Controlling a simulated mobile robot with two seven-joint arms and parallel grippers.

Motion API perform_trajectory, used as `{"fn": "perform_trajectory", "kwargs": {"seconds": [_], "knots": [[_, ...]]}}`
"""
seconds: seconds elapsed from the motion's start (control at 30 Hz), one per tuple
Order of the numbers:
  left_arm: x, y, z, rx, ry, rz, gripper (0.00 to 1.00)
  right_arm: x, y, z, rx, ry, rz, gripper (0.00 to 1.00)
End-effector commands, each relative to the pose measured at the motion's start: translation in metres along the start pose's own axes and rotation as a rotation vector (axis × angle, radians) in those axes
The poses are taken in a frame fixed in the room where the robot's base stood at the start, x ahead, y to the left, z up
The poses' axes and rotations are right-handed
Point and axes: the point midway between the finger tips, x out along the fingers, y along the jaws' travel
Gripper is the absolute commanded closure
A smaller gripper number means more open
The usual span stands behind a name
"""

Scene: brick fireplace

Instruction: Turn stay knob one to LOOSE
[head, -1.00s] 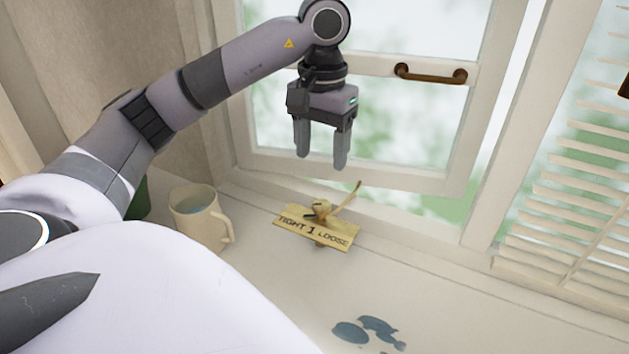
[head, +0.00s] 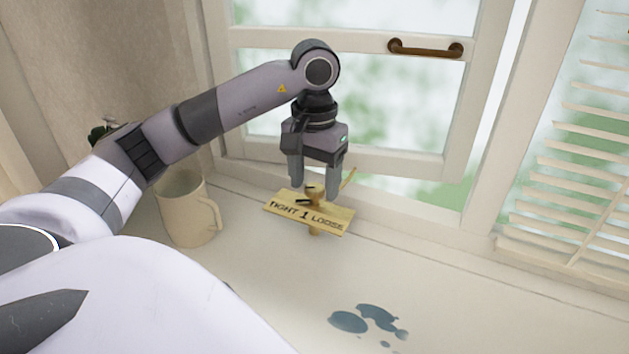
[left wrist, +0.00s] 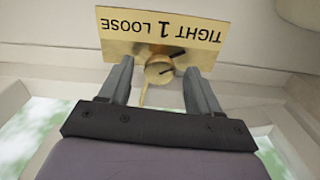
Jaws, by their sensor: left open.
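Stay knob one (head: 313,190) is a small brass knob with a dark pointer line, behind a brass plate (head: 308,216) marked TIGHT 1 LOOSE on the sill by the window. My left gripper (head: 314,190) points down over the knob, fingers open. In the left wrist view the knob (left wrist: 158,70) lies between the tips of my left gripper (left wrist: 157,78), with room on both sides. The dark line points toward the TIGHT side of the plate (left wrist: 160,30). A thin brass rod runs from the knob toward the window. My right gripper is not in view.
A cream mug (head: 187,208) stands on the sill left of the plate, close under my left arm. The window frame (head: 400,167) is behind the gripper, with a brown handle (head: 425,48). Blue-grey spots (head: 368,320) mark the otherwise clear sill in front.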

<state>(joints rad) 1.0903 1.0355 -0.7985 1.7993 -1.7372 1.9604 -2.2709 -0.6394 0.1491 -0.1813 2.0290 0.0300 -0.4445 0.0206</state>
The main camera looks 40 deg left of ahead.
Motion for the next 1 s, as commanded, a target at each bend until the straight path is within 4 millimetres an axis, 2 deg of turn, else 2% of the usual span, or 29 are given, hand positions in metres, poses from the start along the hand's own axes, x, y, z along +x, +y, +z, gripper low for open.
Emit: {"fn": "perform_trajectory", "kwargs": {"seconds": [0.27, 0.43, 0.77, 1.0], "knots": [[0.0017, 0.0000, -0.0001, 0.000, 0.001, 0.000, 0.37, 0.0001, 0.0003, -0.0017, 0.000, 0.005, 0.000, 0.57], [0.0016, 0.0000, -0.0001, 0.000, 0.001, 0.000, 0.93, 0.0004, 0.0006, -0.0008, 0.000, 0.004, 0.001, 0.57], [0.0011, -0.0001, -0.0002, -0.030, 0.001, 0.000, 0.93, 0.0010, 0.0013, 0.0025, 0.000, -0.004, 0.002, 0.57], [0.0006, -0.0001, -0.0004, -0.155, 0.002, 0.000, 0.93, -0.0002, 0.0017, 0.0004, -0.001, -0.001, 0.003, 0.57]]}}
